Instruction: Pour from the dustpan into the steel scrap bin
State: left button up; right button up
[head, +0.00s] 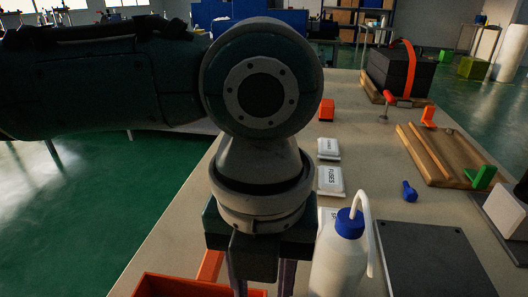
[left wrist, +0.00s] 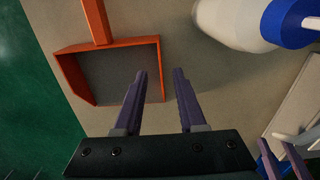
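The orange dustpan (left wrist: 113,45) lies on the bench in the left wrist view, with its grey pan floor showing and its handle (left wrist: 97,20) pointing up the picture. In the head view part of the orange dustpan (head: 185,288) shows at the bottom edge. My left gripper (left wrist: 160,72) is open, its purple fingers apart with nothing between them. It is over the dustpan's right side; the left wrist view does not show touching. I cannot make out the steel scrap bin. Purple bars, possibly my right gripper's fingers (left wrist: 282,155), show at the lower right.
A white bottle (head: 340,262) with a blue cap stands close right of my left gripper. White labelled boxes (head: 330,180), a red block (head: 326,110), a blue piece (head: 409,191), a wooden fixture (head: 445,165) and a dark mat (head: 430,265) occupy the bench (head: 180,235).

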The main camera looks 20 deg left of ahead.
pick_arm(q)
jog(key=f, duration=0.2)
jog(key=f+b, duration=0.1)
jog(key=f, duration=0.2)
jog(key=s+f, duration=0.1)
jog(key=f, duration=0.2)
jog(key=shift+d+b, duration=0.15)
jog(key=shift+b, duration=0.2)
pick_arm(e)
jog(key=shift+f, duration=0.9)
pick_arm(q)
jog(key=shift+c, duration=0.2)
pick_arm(e)
jog(key=shift+d, duration=0.1)
pick_arm(q)
jog(key=shift+r, duration=0.1)
grip_shut()
